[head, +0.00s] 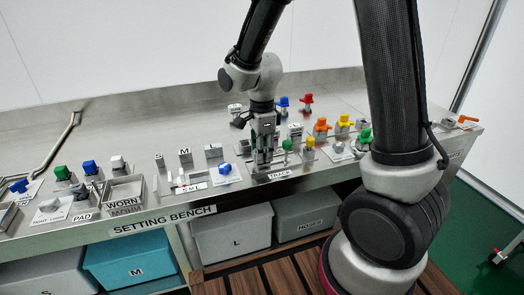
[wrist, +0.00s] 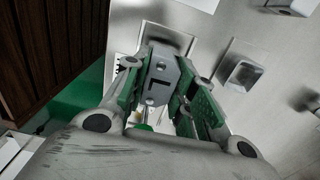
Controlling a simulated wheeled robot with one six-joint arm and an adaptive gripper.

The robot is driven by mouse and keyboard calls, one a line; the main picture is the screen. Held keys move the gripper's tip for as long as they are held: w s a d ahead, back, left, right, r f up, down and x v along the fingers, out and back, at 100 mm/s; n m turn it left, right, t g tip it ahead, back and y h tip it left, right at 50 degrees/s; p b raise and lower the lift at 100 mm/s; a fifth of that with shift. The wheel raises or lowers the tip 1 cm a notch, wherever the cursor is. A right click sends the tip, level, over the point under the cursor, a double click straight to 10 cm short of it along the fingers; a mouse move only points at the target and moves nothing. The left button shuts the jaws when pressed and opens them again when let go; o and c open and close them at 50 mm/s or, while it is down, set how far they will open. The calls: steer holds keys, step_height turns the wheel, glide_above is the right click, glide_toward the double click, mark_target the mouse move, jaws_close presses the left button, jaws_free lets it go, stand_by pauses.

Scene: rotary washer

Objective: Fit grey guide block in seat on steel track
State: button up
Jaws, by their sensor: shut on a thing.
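My gripper (head: 263,157) points down over the front part of the bench, just behind a small label that seems to read TRACK. In the wrist view my gripper (wrist: 158,88) has its green-padded fingers closed on the two sides of a grey guide block (wrist: 161,75). The block has a dark L-shaped mark and a small hole on its face. In the head view the fingers mostly hide the block and the steel track. I cannot tell whether the block touches the track or its seat.
A green knob (head: 287,145) stands close right of my gripper, with a yellow knob (head: 309,142) beyond. A blue knob (head: 225,169) is to the left. Blocks marked S (head: 161,161) and M (head: 185,157) stand further left.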

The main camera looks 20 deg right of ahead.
steer(key=o, duration=1.1)
step_height(320, 180, up, 12)
steer(key=s+d+r+n+t, duration=0.2)
steer(key=s+d+r+n, duration=0.2)
steer(key=s+d+n, duration=0.3)
steer(key=s+d+r+n+t, duration=0.2)
steer(key=s+d+r+n, duration=0.2)
steer(key=s+d+n, duration=0.4)
steer(key=s+n, duration=0.3)
steer(key=s, duration=0.1)
